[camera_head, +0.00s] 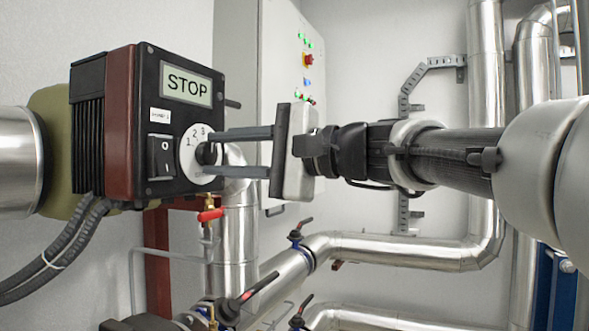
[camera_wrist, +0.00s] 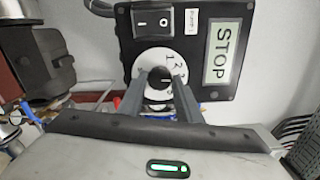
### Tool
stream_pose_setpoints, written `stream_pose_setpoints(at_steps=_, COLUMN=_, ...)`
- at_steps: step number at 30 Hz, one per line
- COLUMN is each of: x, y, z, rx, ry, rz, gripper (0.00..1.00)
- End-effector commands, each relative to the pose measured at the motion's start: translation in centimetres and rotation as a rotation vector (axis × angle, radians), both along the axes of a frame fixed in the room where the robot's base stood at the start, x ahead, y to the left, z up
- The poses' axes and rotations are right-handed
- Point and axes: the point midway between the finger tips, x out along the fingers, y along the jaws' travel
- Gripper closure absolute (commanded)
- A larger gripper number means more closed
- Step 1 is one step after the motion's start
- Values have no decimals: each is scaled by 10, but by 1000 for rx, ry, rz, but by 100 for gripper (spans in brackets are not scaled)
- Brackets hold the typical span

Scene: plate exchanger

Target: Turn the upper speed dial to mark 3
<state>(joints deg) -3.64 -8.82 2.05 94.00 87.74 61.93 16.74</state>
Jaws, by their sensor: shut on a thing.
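The speed dial has a white face (camera_head: 188,160) marked 1, 2 and 3 and a black knob (camera_head: 205,154) at its centre. It sits on the front of a black and dark red pump control box (camera_head: 118,120) whose display (camera_head: 187,86) reads STOP. My gripper (camera_head: 213,153) reaches in from the right, its two fingers shut on the knob. In the wrist view the knob (camera_wrist: 160,76) lies between the fingertips (camera_wrist: 160,82), and the fingers cover part of the dial face (camera_wrist: 153,58). I cannot tell which mark the knob points to.
A black rocker switch (camera_head: 160,157) sits left of the dial. Red-handled valves (camera_head: 211,214) and silver pipes (camera_head: 390,247) lie below. A grey cabinet (camera_head: 280,60) with lights stands behind. Cables (camera_head: 55,250) hang from the box at lower left.

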Motion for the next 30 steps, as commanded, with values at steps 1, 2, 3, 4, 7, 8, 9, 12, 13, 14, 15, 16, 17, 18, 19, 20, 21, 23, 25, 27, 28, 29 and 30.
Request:
stream_pose_setpoints(at_steps=1, x=0, y=0, z=-2, rx=-5, ry=-11, rz=0, gripper=91)
stream_pose_setpoints(at_steps=2, x=0, y=0, z=-2, rx=-7, ry=-17, rz=0, gripper=91)
stream_pose_setpoints(at_steps=3, x=0, y=0, z=-1, rx=-10, ry=-23, rz=0, gripper=91)
stream_pose_setpoints(at_steps=4, x=0, y=0, z=-1, rx=-11, ry=-27, rz=1, gripper=91)
stream_pose_setpoints(at_steps=7, x=0, y=0, z=0, rx=-15, ry=-35, rz=0, gripper=91)
stream_pose_setpoints(at_steps=8, x=0, y=0, z=0, rx=-15, ry=-37, rz=0, gripper=91)
stream_pose_setpoints(at_steps=9, x=0, y=0, z=0, rx=-16, ry=-38, rz=0, gripper=91)
stream_pose_setpoints(at_steps=12, x=0, y=0, z=0, rx=-16, ry=-38, rz=0, gripper=91)
stream_pose_setpoints(at_steps=13, x=0, y=0, z=0, rx=-16, ry=-38, rz=0, gripper=91)
stream_pose_setpoints(at_steps=14, x=0, y=0, z=0, rx=-16, ry=-38, rz=0, gripper=91)
stream_pose_setpoints(at_steps=15, x=0, y=0, z=0, rx=-16, ry=-38, rz=0, gripper=91)
stream_pose_setpoints(at_steps=16, x=0, y=0, z=0, rx=-16, ry=-38, rz=0, gripper=91)
stream_pose_setpoints(at_steps=17, x=0, y=0, z=0, rx=-16, ry=-38, rz=0, gripper=91)
stream_pose_setpoints(at_steps=18, x=0, y=0, z=0, rx=-16, ry=-38, rz=0, gripper=91)
stream_pose_setpoints(at_steps=19, x=0, y=0, z=0, rx=-16, ry=-38, rz=0, gripper=65)
stream_pose_setpoints(at_steps=20, x=0, y=0, z=0, rx=-16, ry=-38, rz=0, gripper=60)
stream_pose_setpoints(at_steps=21, x=0, y=0, z=0, rx=-16, ry=-38, rz=0, gripper=53)
stream_pose_setpoints(at_steps=23, x=0, y=0, z=0, rx=-15, ry=-37, rz=0, gripper=50)
stream_pose_setpoints(at_steps=25, x=0, y=0, z=0, rx=-15, ry=-37, rz=0, gripper=50)
stream_pose_setpoints(at_steps=27, x=0, y=0, z=0, rx=-15, ry=-37, rz=0, gripper=50)
stream_pose_setpoints(at_steps=28, x=0, y=0, z=0, rx=-15, ry=-37, rz=0, gripper=50)
stream_pose_setpoints(at_steps=29, x=0, y=0, z=0, rx=-15, ry=-37, rz=0, gripper=50)
stream_pose_setpoints(at_steps=30, x=0, y=0, z=0, rx=-15, ry=-37, rz=0, gripper=50)
